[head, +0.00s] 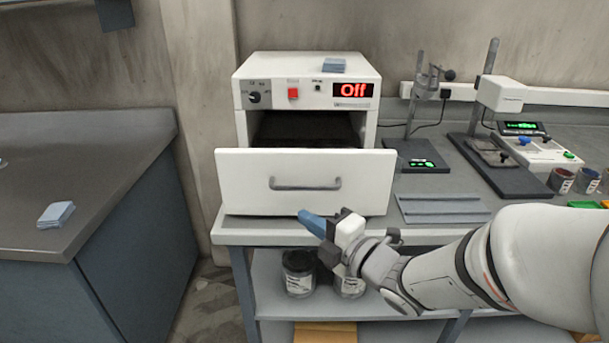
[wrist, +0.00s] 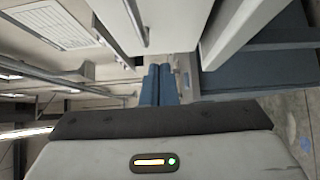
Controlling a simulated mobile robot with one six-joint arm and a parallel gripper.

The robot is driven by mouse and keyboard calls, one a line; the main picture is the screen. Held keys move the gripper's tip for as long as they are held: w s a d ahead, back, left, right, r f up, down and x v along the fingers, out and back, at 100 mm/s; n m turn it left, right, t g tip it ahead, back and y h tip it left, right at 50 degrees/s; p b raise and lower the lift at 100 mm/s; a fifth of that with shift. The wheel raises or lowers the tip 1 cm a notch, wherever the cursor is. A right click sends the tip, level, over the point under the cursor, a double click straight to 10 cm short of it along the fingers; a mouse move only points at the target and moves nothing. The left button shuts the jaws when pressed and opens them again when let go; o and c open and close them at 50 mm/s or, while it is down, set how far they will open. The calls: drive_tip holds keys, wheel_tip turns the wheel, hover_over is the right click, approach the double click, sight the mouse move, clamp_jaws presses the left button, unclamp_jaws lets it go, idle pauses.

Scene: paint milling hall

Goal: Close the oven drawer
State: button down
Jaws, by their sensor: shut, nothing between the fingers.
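The white oven (head: 300,90) stands on the bench, with a red "Off" display on its front. Its drawer (head: 240,185) is pulled out, and the dark opening (head: 307,128) shows behind the drawer front. A grey bar handle (head: 305,184) is on the drawer front. My gripper (head: 303,215) has blue fingers, shut and empty, at the lower edge of the drawer front. I cannot tell whether they touch it. In the wrist view the shut fingers (wrist: 157,82) point ahead beside a white panel and a grey bar that look like the drawer front and handle.
A blue pad (head: 334,65) lies on the oven top. Right of the oven are a grey rack (head: 443,208), stands with scales (head: 420,155) and small jars (head: 561,180). Dark jars (head: 299,275) stand on the shelf below. A separate counter (head: 80,150) is at left.

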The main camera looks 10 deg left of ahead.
drive_tip(key=w+a+p, duration=0.2)
drive_tip(key=w+a, duration=0.3)
drive_tip(key=w, duration=0.1)
drive_tip(key=shift+a, duration=0.3)
drive_tip(key=shift+w+a, duration=0.15)
drive_tip(key=shift+w, duration=0.3)
